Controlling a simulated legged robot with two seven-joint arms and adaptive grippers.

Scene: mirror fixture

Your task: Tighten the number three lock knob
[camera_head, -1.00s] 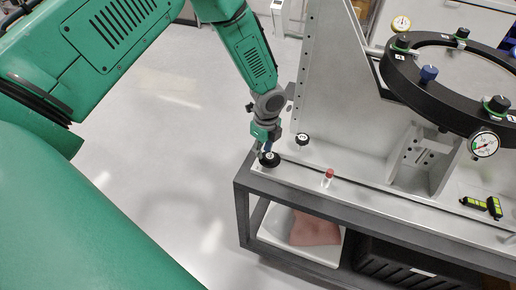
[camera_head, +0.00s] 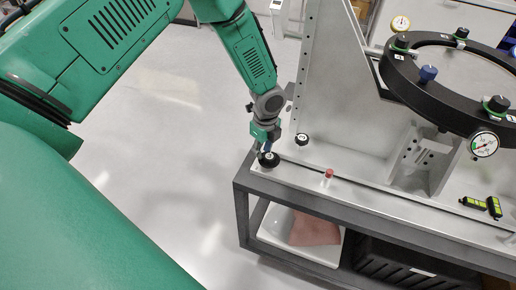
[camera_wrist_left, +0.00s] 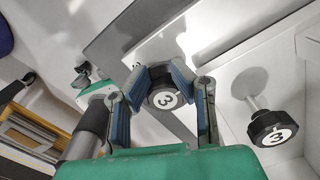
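A black knob with a white face reading 3 (camera_wrist_left: 163,99) sits between the two blue-padded fingers of my left gripper (camera_wrist_left: 159,75) in the left wrist view. The fingers close in on its sides and appear to touch it. In the head view this knob (camera_head: 269,160) is at the near left corner of the fixture plate, with my left gripper (camera_head: 265,147) pointing down onto it. A second black knob (camera_wrist_left: 275,129) with a white numbered face stands apart on a threaded stem; it also shows in the head view (camera_head: 302,139). My right gripper is out of view.
A small red-topped piece (camera_head: 329,173) stands on the plate to the right. The upright grey bracket (camera_head: 330,80) rises behind the knobs. A black ring mount (camera_head: 440,108) with blue and black knobs and a dial gauge (camera_head: 484,144) is at right. Clear floor lies left.

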